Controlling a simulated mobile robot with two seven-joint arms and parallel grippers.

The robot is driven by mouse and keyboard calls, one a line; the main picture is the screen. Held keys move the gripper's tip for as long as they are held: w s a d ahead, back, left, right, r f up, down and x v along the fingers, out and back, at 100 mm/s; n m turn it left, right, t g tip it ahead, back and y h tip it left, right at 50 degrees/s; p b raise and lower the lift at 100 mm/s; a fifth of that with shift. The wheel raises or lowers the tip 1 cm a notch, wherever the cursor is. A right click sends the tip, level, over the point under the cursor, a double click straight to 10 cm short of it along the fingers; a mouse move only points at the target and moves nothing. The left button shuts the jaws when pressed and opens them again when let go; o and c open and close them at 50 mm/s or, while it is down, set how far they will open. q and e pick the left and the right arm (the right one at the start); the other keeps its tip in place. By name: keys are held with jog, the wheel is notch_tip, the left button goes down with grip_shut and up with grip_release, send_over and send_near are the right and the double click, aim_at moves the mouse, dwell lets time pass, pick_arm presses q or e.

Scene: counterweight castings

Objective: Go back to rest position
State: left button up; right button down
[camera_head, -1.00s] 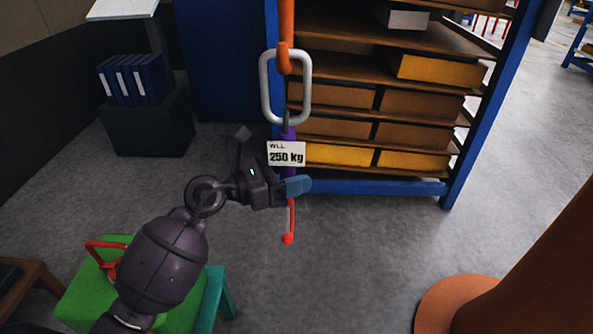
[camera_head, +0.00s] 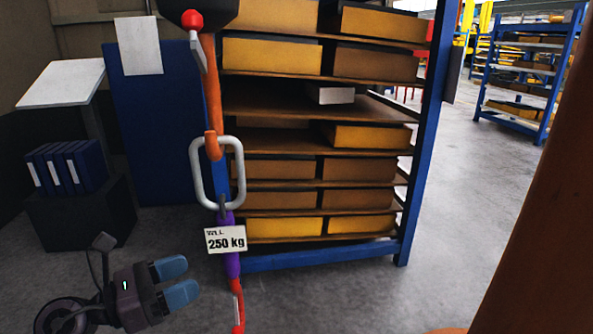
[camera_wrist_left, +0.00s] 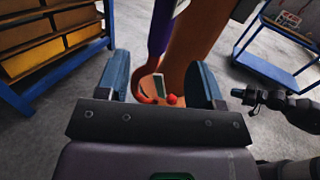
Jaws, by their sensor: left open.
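My left gripper (camera_head: 184,281) is at the lower left of the head view, with its two blue fingers apart and nothing between them. In the left wrist view its fingers (camera_wrist_left: 161,78) are also spread, with a gap between them. It is left of the hanging lifting gear and apart from it in the head view. The gear has an orange hook (camera_head: 213,145), a grey ring (camera_head: 238,172), a tag reading WLL 250 kg (camera_head: 226,240) and a purple part with red below. A dark arm with a bluish tip, likely my right gripper (camera_wrist_left: 244,94), shows at the right of the wrist view; its jaws are unclear.
A blue-framed shelf (camera_head: 420,165) with yellow and brown boxes stands behind the gear. Blue binders (camera_head: 66,168) sit on a black box (camera_head: 85,212) at left. An orange column (camera_head: 545,215) fills the right side. Grey floor (camera_head: 350,290) is open before the shelf.

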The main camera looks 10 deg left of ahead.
pick_arm(q)
jog(key=w+a+r+n+t+y, duration=0.3)
jog(key=n+t, duration=0.4)
jog(key=n, duration=0.8)
jog(key=a+f+n+y, duration=0.3)
jog(key=f+n+y, duration=0.25)
jog(key=n, duration=0.35)
jog(key=a+f+n+y, duration=0.35)
jog(key=f+n, duration=0.25)
jog(key=n, duration=0.3)
jog(key=s+d+f+n+g, duration=0.2)
jog(key=s+f+n, duration=0.1)
jog(key=s+f, duration=0.3)
jog(key=s+d+f+n+g+y, duration=0.1)
jog(key=s+f+n+g, duration=0.2)
jog(key=s+f, duration=0.3)
jog(key=s+d+f+n+g+y, duration=0.1)
jog(key=s+f+n, duration=0.4)
jog(key=f, duration=0.6)
jog(key=shift+s+d+f+g, duration=0.4)
jog(key=shift+s+d+g, duration=0.5)
jog(key=shift+g, duration=0.1)
